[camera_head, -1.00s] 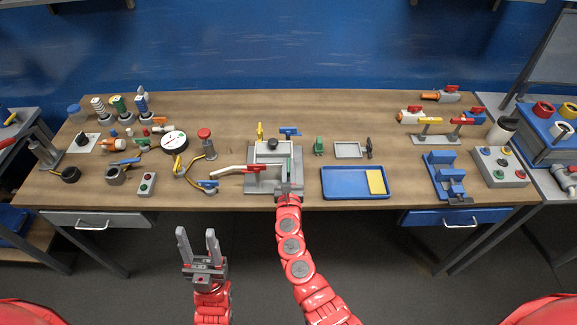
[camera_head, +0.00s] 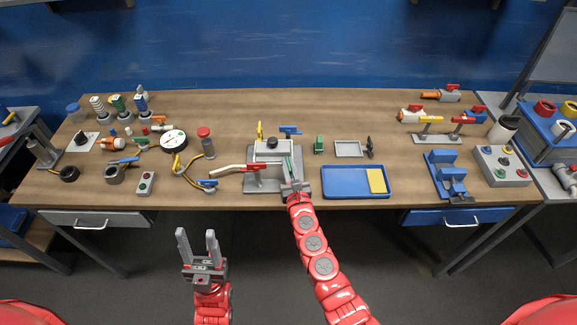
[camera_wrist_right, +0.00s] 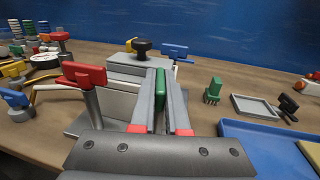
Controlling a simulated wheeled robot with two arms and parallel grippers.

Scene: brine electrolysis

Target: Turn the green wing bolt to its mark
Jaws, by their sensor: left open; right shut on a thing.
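The green wing bolt (camera_wrist_right: 160,92) shows as an upright green bar between the grey fingers of my right gripper (camera_wrist_right: 160,84). In the head view my right gripper (camera_head: 290,168) is at the front right of a grey box-like fixture (camera_head: 258,183), shut on the bolt. The bolt's lower part and its seat are hidden by the fingers, and I cannot make out the mark. My left gripper (camera_head: 198,232) is open and empty in front of the table, fingers pointing towards it.
A black knob (camera_wrist_right: 141,47) tops the fixture. A red-handled valve (camera_wrist_right: 83,75) stands close on the left in the wrist view. A blue tray (camera_head: 335,193) with a yellow pad (camera_head: 376,181) lies right of the fixture. A separate green piece (camera_head: 319,144) stands behind the tray.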

